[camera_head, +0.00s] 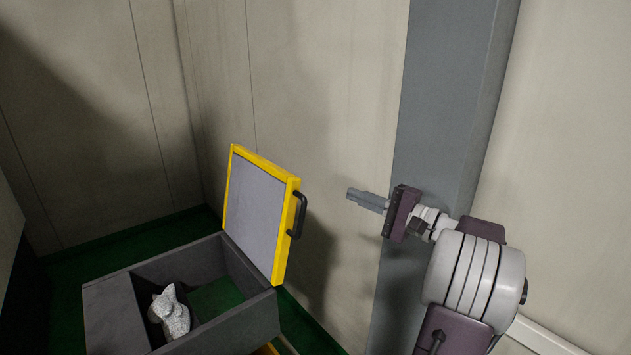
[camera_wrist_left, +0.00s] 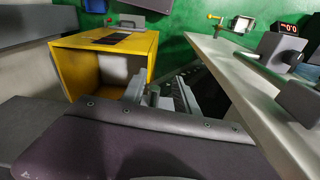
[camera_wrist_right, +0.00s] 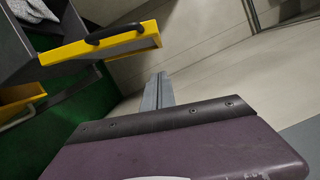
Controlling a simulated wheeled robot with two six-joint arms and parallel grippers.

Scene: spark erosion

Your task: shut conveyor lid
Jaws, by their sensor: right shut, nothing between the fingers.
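The conveyor lid (camera_head: 258,205) is a grey panel in a yellow frame with a black handle (camera_head: 298,214). It stands raised, nearly upright, at the edge of the open grey conveyor box (camera_head: 245,325). The lid's yellow edge (camera_wrist_right: 95,45) and handle (camera_wrist_right: 122,32) also show in the right wrist view. My right gripper (camera_head: 350,194) is shut and empty, to the right of the lid and clear of it, at about handle height. My left gripper (camera_wrist_left: 158,92) shows only in the left wrist view, with its fingers apart and nothing seen between them.
A grey speckled figure (camera_head: 171,312) lies inside the box. A grey pillar (camera_head: 440,110) and pale wall panels stand behind my right arm. In the left wrist view, a yellow cabinet (camera_wrist_left: 149,62) stands at the left and a pale worktop (camera_wrist_left: 245,85) with several devices at the right.

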